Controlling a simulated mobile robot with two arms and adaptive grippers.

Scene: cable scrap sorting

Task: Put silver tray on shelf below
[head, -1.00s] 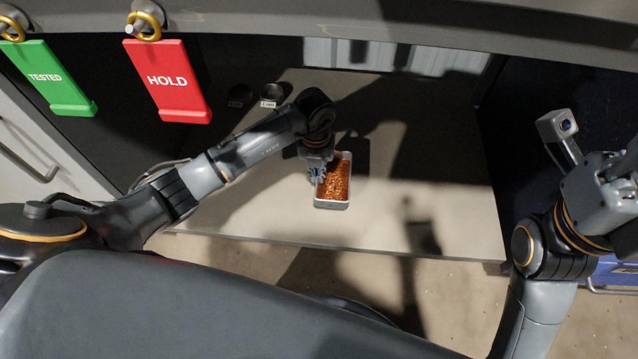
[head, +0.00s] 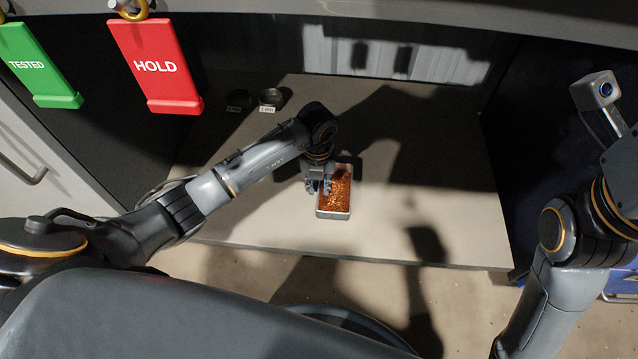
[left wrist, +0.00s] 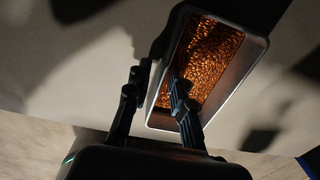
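The silver tray (head: 334,214) is a rectangular metal pan filled with copper-coloured granules (head: 338,188). It sits on the grey work surface. In the left wrist view, the tray (left wrist: 252,62) appears close up. My left gripper (head: 319,187) is at the tray's left side. In the left wrist view, its fingers (left wrist: 158,82) are apart, one outside the left wall and one over the granules inside. The wall lies between them; contact is unclear.
Two small dark round containers with labels (head: 270,99) stand at the back left. A green TESTED sign (head: 38,65) and a red HOLD sign (head: 156,67) hang at upper left. The surface right of the tray is clear; its front edge (head: 350,257) drops to a lower floor.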

